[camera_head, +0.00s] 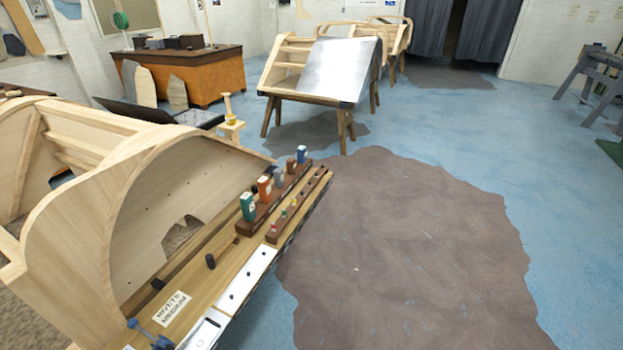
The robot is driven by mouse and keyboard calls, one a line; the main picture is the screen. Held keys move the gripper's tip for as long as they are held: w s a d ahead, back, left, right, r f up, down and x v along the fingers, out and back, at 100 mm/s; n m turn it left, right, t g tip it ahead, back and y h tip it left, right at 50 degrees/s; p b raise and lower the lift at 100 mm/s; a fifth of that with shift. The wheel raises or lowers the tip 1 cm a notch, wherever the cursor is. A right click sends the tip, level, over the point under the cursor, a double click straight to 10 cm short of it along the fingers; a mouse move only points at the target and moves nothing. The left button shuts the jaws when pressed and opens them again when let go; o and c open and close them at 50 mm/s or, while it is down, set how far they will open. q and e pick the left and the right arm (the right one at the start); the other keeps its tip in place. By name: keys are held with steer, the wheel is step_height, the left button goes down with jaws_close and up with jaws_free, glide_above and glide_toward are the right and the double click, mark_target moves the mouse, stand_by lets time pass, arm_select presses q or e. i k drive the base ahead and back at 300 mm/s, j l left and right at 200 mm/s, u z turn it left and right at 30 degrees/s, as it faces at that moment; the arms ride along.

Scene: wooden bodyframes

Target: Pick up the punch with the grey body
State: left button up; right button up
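A grey upright block (279,176) with a pale label stands in a row of coloured blocks on a dark wooden rack. Beside it are an orange block (264,189) and a brown one (291,166). A lower wooden strip (271,238) in front of the rack holds several small coloured pegs, too small for me to make out their body colours surely. I cannot tell for certain which of these is the grey-bodied punch. Neither of my grippers is in view.
The rack sits on a wooden bench (219,268) joined to a curved wooden bodyframe (75,225). A hammer (211,260) and a blue clamp-like tool (150,336) lie nearer. The floor (420,250) to the right is clear. Another bodyframe (290,75) stands behind.

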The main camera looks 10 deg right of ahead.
mark_target(278, 177)
steer(key=i+l+u, duration=0.1)
steer(key=i+u, duration=0.25)
steer(key=i+l+u, duration=0.1)
steer(key=u, duration=0.25)
steer(key=i+l+u, duration=0.15)
steer(key=l+u, duration=0.2)
